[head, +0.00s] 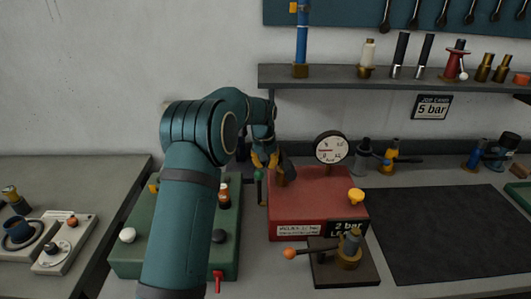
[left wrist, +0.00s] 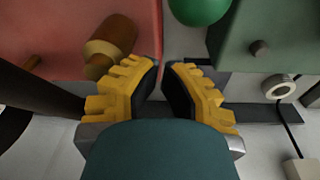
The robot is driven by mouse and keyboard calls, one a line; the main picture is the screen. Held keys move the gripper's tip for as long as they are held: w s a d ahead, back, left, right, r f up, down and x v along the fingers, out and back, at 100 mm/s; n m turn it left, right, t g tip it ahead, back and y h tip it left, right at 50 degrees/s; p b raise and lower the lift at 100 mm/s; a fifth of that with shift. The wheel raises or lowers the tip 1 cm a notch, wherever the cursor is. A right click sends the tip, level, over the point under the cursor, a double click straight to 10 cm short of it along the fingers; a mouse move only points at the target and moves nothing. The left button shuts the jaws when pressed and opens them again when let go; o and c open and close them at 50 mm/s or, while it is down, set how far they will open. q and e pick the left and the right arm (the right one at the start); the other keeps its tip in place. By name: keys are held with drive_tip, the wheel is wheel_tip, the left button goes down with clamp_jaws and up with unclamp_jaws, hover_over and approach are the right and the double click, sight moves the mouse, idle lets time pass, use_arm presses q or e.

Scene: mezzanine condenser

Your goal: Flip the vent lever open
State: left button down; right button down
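My left gripper (head: 265,161) is low at the back, between the green panel and the red box. A green ball knob (head: 258,174) stands just in front of it; a green ball (left wrist: 198,10) also shows beyond the fingertips in the left wrist view. The gripper (left wrist: 162,68) has its yellow fingers a small gap apart, with nothing seen between them. A lever with an orange knob (head: 289,253) reaches left from a brass valve (head: 348,252) on a dark plate in front. No readable label says which is the vent lever. My right gripper is out of view.
The red box (head: 310,190) carries a round gauge (head: 331,148) and a yellow knob (head: 356,196). The green panel (head: 125,262) with several knobs lies left, partly hidden by my left arm. A dark mat (head: 440,235) at right is clear. A shelf (head: 390,78) runs above.

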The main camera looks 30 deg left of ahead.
use_arm(q)
drive_tip(key=shift+s+d+r, duration=0.2)
drive_tip(key=shift+s, duration=0.3)
drive_tip(key=shift+s+d+r, duration=0.15)
drive_tip(key=shift+s+r, duration=0.05)
drive_tip(key=shift+s, duration=0.35)
drive_tip(key=shift+s+d+r, duration=0.2)
drive_tip(key=shift+s, duration=0.3)
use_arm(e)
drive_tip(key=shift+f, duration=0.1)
